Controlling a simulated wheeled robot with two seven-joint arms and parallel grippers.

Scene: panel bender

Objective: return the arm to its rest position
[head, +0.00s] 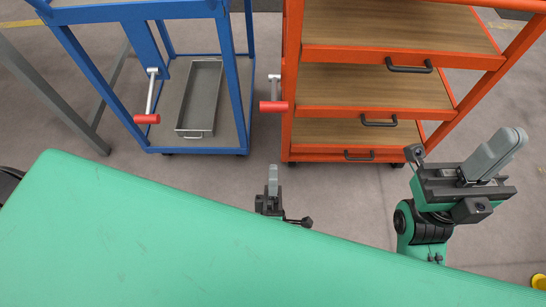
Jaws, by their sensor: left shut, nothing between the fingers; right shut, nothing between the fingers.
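My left gripper (273,178) shows at the middle of the head view, just beyond the edge of my green body, with its grey fingers together and nothing between them. Most of its arm is hidden below that green surface. My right gripper (506,142) is at the right, raised, its grey fingers shut and empty and tilted up to the right. Its green and black wrist shows beneath it. Neither gripper touches anything in view.
A blue cart (198,151) with a grey metal tray (204,80) on its shelf stands at upper left. An orange cart (350,55) with wooden shelves and black handles stands at upper centre right. Both have red-gripped handles. Grey floor (345,210) lies clear between the carts and me.

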